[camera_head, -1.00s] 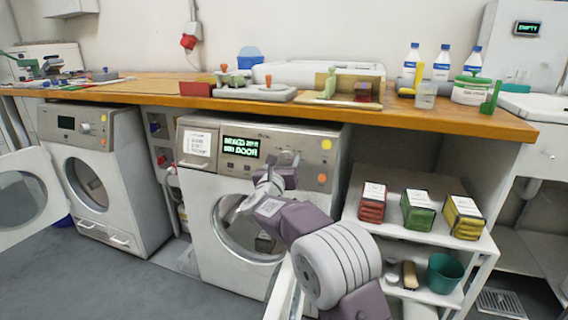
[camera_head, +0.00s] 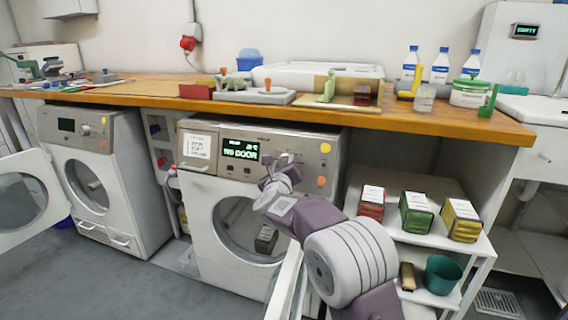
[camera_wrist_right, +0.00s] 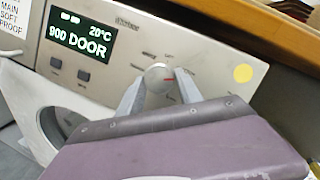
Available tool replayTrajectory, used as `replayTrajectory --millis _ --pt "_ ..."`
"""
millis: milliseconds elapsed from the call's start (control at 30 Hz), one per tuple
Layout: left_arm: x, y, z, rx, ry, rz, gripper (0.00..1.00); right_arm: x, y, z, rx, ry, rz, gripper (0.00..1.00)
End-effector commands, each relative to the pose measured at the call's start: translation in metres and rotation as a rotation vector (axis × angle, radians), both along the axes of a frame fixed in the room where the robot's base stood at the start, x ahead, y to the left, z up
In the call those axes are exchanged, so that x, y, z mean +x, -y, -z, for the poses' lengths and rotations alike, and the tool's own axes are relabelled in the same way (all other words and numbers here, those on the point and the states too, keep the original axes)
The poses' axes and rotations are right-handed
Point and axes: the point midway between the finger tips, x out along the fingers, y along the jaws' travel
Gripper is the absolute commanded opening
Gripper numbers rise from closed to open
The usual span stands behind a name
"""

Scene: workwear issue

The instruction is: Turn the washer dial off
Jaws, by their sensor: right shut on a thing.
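The washer (camera_head: 228,205) stands under the bench in the head view, its round door swung open. Printed labels surround the dial, too small to read. My right gripper (camera_wrist_right: 160,80) is shut on the dial, one finger on each side. In the head view the right gripper (camera_head: 284,166) reaches up to the panel and largely hides the dial. The display (camera_wrist_right: 83,38) reads "20°C" and "900 DOOR" in the wrist view. My left gripper is not in view.
The wooden bench edge (camera_head: 400,119) overhangs the panel closely. The open washer door (camera_head: 286,287) is beside my right arm. A shelf with red, green and yellow packs (camera_head: 417,214) stands to the right. A second machine (camera_head: 100,180) is at the left.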

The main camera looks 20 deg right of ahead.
Motion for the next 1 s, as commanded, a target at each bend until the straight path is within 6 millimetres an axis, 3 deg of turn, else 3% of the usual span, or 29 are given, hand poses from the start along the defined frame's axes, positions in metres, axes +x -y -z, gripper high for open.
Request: replayTrajectory --millis 467,1000 --pt "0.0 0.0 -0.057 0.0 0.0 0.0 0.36 0.0 0.002 -0.009 -0.357 -0.247 -0.139 0.01" --pt "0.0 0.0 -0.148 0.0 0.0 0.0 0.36 0.0 0.002 -0.014 -0.733 -0.501 -0.286 0.01"
